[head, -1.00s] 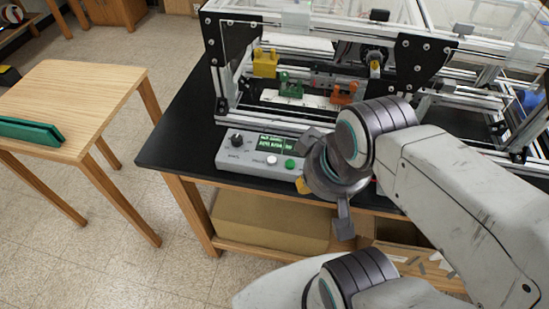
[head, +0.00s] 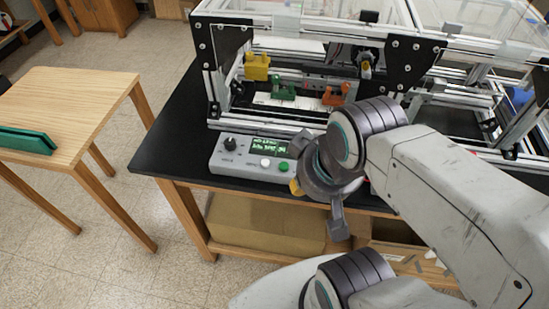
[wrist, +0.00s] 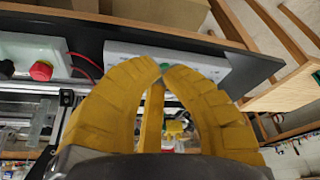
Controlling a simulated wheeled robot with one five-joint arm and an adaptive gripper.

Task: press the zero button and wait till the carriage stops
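The grey control box (head: 222,166) sits on the front edge of the black bench top. It carries a dark knob (head: 230,144), a small lit green display (head: 270,146), a white button (head: 265,162) and a green button (head: 283,168). Its labels are too small to read. My gripper (head: 296,187) is just right of and in front of the green button, largely hidden behind my wrist. In the wrist view my yellow fingers (wrist: 163,70) meet at their tips, with a bit of green just beyond. I cannot tell whether they touch it. Inside the frame are a yellow block (head: 257,67), a green bracket (head: 283,92) and an orange bracket (head: 336,94); which part is the carriage is unclear.
The aluminium extrusion frame (head: 300,124) with black corner plates stands behind the box. In the wrist view a red mushroom button (wrist: 41,70) sits on another pale box. A wooden table (head: 85,92) with a green case (head: 27,140) stands left, across clear floor.

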